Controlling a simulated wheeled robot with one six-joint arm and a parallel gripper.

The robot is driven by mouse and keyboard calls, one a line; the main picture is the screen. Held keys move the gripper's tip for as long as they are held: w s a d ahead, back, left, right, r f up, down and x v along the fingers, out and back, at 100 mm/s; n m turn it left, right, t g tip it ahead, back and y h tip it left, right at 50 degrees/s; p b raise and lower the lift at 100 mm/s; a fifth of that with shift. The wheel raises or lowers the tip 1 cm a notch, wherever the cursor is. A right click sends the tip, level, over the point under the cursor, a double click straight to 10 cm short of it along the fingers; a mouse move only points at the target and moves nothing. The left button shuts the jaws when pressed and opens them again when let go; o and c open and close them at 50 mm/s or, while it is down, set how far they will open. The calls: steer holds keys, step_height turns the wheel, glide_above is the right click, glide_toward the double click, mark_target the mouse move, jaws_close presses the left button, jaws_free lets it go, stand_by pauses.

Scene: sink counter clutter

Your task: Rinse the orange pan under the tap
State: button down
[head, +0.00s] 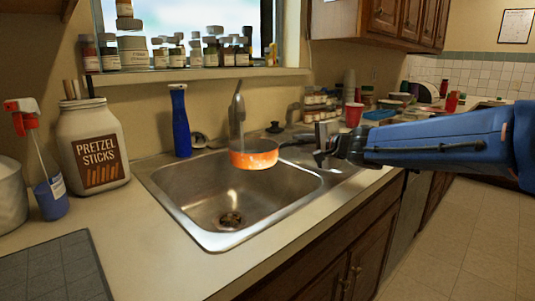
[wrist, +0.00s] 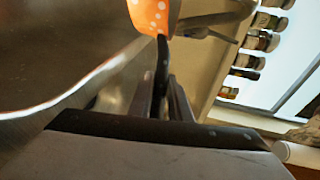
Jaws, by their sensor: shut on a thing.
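The orange pan (head: 254,156) with white specks is held over the back right part of the steel sink (head: 200,201), roughly level. Its dark handle points right to my gripper (head: 321,146), which is shut on the handle. In the wrist view, the pan (wrist: 149,16) shows at the top and its black handle (wrist: 162,66) runs down between the fingers of my gripper (wrist: 163,88). The tap (head: 238,108) stands behind the pan, its spout over or close to the pan. I cannot tell whether water is running or what is inside the pan.
A blue bottle (head: 180,121) stands behind the sink. A pretzel jar (head: 93,146) and a spray bottle (head: 46,185) stand left. A red cup (head: 354,114) and clutter fill the counter at back right. The front sink basin is empty.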

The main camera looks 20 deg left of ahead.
steer(key=shift+d, duration=0.1)
steer(key=shift+s+d, duration=0.65)
steer(key=shift+d, duration=1)
steer(key=shift+s+d, duration=0.65)
steer(key=shift+d, duration=0.95)
steer(key=shift+s+d, duration=0.65)
steer(key=shift+d, duration=1)
steer(key=shift+r, duration=0.1)
steer(key=shift+s+d+r, duration=0.2)
steer(key=shift+d+r, duration=0.25)
steer(key=shift+r, duration=0.35)
steer(key=shift+s+d+r, duration=0.15)
steer(key=shift+d+r, duration=0.3)
steer(key=shift+r, duration=0.4)
steer(key=shift+s+d+r, duration=0.2)
steer(key=shift+d+r, duration=0.25)
steer(key=shift+r, duration=0.35)
